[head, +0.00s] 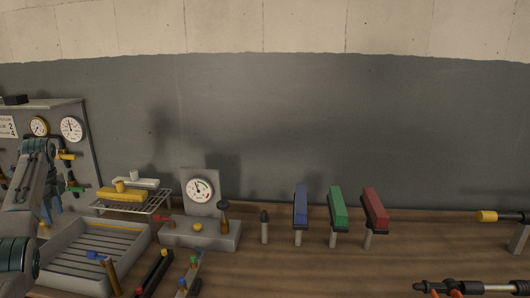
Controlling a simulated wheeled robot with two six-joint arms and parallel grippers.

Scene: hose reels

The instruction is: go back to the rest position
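My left arm comes in along the left edge, grey with dark blue-teal joints. Its bend is in front of the gauge panel, above the grey slatted tray. My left gripper (48,208) seems to be the small blue part below that bend, partly hidden by the arm. It is too small to tell whether its fingers are open or shut, and I see nothing held in it. My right gripper is not in view.
A grey tray (45,255), a wire rack (158,207) and a gauge stand (226,236) fill the bench's left side. Blue (301,205), green (338,207) and red (375,208) blocks stand on posts. Bare wood lies between.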

